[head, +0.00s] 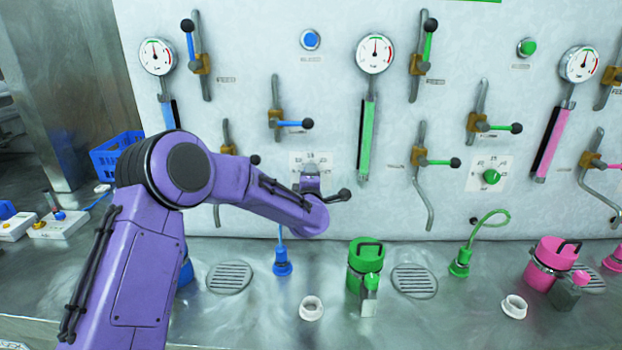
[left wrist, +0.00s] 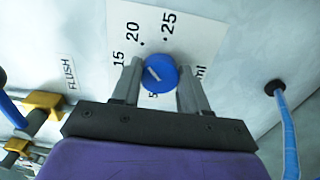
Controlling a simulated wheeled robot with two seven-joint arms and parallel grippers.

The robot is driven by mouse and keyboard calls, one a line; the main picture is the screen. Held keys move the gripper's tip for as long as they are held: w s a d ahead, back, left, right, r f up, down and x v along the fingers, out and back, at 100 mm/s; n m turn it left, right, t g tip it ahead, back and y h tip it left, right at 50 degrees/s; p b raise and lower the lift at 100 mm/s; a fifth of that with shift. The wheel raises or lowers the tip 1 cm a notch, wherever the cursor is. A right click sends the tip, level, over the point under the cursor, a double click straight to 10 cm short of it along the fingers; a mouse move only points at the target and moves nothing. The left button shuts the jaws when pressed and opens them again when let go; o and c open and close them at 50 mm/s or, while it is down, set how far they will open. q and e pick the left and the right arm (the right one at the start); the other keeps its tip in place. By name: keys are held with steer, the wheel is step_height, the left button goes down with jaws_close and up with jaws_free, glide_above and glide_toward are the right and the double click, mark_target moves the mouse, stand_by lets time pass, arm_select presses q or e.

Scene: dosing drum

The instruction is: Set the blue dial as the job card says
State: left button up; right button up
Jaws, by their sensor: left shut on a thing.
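The blue dial (left wrist: 161,73) sits on a white scale plate (left wrist: 190,35) printed with 15, 20, 25 and "ml" in the left wrist view. My left gripper (left wrist: 158,82) has one finger on each side of the dial and is shut on it. A short pale line on the dial slants from upper left to lower right; I cannot tell exactly which number it marks. In the head view the left gripper and wrist cover the dial, and only part of its plate (head: 323,160) shows. My right gripper is not in view. No readable job card shows.
A green dial (head: 491,177) sits further right on the panel. Lever valves with coloured handles and gauges (head: 374,53) surround the arm. A blue plug (head: 282,262), a white cup (head: 311,308) and a green canister (head: 366,257) stand on the metal counter below.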

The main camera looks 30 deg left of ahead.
arm_select(q)
steer(key=o, duration=1.1)
steer(key=shift+c, duration=0.2)
steer(key=b+v, duration=0.3)
steer(key=v, duration=0.7)
steer(key=shift+s+b, duration=0.2)
steer(key=shift+b, duration=0.1)
steer(key=shift+d+r, duration=0.1)
steer(key=shift+r, duration=0.05)
